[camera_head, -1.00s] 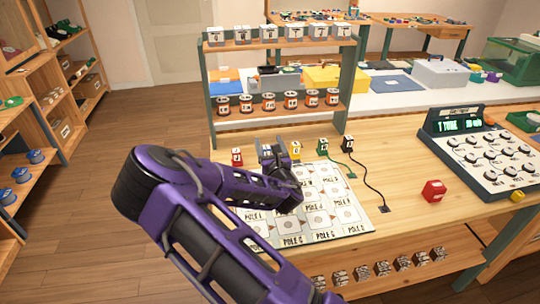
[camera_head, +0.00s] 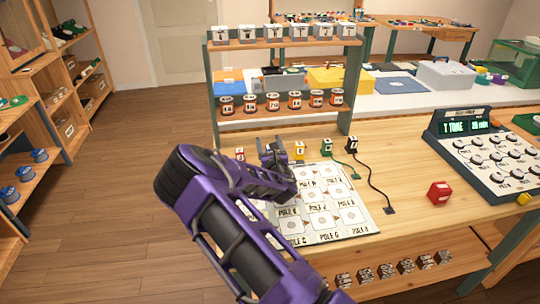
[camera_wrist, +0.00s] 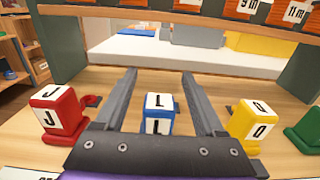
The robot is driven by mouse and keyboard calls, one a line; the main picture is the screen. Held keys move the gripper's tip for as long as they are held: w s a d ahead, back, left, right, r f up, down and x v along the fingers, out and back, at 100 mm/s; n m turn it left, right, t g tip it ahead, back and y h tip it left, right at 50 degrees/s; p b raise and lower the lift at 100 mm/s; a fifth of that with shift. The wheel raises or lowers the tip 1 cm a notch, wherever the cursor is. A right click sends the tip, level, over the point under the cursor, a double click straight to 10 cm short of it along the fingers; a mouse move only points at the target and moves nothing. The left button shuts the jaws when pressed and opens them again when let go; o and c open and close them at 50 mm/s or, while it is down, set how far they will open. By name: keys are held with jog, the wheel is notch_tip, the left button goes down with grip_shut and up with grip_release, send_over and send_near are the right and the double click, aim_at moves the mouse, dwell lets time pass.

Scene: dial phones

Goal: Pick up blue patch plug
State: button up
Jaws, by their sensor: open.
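The blue patch plug (camera_wrist: 159,114) is a small block with white "L" labels on its top and front. In the wrist view it stands on the wooden bench between the two fingers of my gripper (camera_wrist: 158,85), which is open. I cannot tell whether the fingers touch it. In the head view my gripper (camera_head: 272,150) reaches down at the back of the bench, and the arm hides most of the blue plug there.
A red plug "J" (camera_wrist: 60,112) stands left of my gripper and a yellow plug (camera_wrist: 250,122) right, with green (camera_head: 326,145) and black (camera_head: 351,144) plugs beyond. A white board (camera_head: 335,225) lies in front. A shelf rack (camera_head: 283,80) stands behind. A red block (camera_head: 438,192) sits right.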

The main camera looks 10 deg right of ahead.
grip_shut()
dwell(0.3)
jog(key=shift+r, duration=0.15)
